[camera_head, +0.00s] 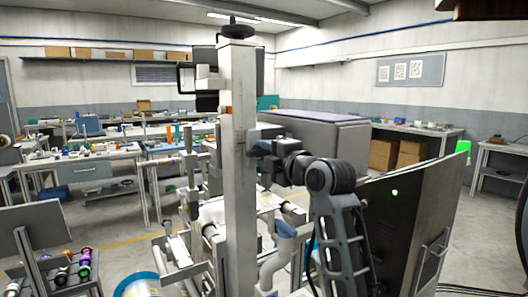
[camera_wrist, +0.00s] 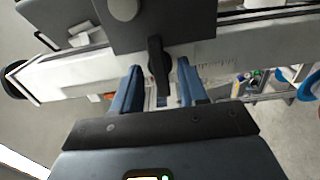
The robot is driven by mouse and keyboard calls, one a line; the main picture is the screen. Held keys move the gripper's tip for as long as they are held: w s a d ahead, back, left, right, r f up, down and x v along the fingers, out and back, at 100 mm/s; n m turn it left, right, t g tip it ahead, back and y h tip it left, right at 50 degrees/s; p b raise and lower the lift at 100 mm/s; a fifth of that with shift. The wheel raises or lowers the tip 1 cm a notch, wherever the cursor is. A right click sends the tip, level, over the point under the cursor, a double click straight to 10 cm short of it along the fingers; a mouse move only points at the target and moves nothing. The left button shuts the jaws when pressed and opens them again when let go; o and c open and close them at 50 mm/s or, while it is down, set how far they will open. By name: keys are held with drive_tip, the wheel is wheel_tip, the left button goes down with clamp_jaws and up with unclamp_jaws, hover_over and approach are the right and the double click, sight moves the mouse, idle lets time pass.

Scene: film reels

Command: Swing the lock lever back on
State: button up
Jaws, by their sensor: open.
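The lock lever (camera_wrist: 158,66) is a short black handle in the wrist view, on a dark grey block (camera_wrist: 150,22) fixed to a pale beam (camera_wrist: 70,72). My gripper (camera_wrist: 160,74) is open, with one blue finger on each side of the lever. A gap shows on both sides, and no contact is visible. In the head view the pale upright column (camera_head: 238,130) stands in the centre, with my arm reaching its right side. The lever and my fingertips cannot be made out there.
A dark panel (camera_head: 405,220) with a green light stands at right, close to my arm. Rollers and rails (camera_head: 180,245) of the machine lie low around the column. A rack with coloured spools (camera_head: 75,268) is at lower left. Workbenches (camera_head: 85,168) stand further back.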

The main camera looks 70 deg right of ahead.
drive_tip(key=shift+w+d, duration=0.3)
drive_tip(key=shift+w, duration=0.1)
clamp_jaws()
